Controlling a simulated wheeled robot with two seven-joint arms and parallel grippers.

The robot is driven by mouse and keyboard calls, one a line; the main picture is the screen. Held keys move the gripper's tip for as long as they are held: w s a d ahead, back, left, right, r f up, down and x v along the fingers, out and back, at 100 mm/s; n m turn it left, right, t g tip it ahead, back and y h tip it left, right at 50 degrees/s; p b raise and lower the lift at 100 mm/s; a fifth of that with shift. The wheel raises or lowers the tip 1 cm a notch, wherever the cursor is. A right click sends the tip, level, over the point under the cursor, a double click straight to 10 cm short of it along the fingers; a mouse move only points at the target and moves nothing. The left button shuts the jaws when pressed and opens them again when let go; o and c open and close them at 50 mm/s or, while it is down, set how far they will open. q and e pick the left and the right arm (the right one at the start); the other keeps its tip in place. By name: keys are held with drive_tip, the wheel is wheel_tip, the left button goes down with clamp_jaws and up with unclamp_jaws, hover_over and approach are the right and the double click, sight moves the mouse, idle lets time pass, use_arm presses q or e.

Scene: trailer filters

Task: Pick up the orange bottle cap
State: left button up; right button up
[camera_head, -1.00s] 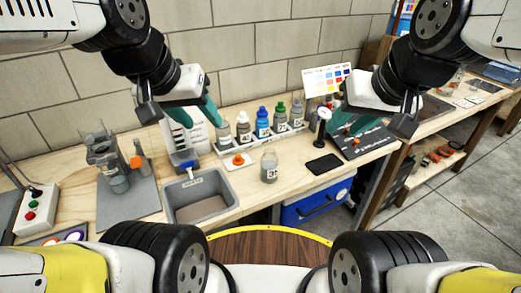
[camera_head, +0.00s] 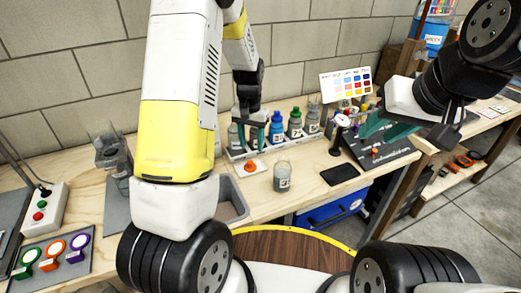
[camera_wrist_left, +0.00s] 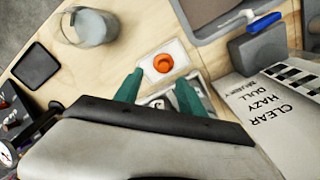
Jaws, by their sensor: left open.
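The orange bottle cap (camera_head: 253,167) lies on a small white pad on the bench, in front of the bottle row. In the left wrist view the cap (camera_wrist_left: 163,63) sits just beyond my left fingertips, on the white pad (camera_wrist_left: 178,70). My left gripper (camera_head: 254,139) is above and behind the cap, in front of the bottles, with its teal fingers apart. In the left wrist view nothing is between its fingers (camera_wrist_left: 158,88) at cap height. My right gripper (camera_head: 408,134) hangs at the right over the dark board with its teal fingers apart.
A clear jar (camera_head: 283,178) stands uncapped right of the cap. Bottles including a blue one (camera_head: 276,129) stand in a white rack behind. A grey bin (camera_head: 236,203) is in front left, partly hidden by my left arm. A black phone-like slab (camera_head: 340,174) lies right.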

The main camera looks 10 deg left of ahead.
sight(250, 161)
use_arm(q)
drive_tip(key=f, duration=0.8)
drive_tip(key=shift+w+a+f, duration=0.25)
drive_tip(key=shift+w+a, duration=0.1)
drive_tip(key=shift+w, duration=0.05)
clamp_jaws()
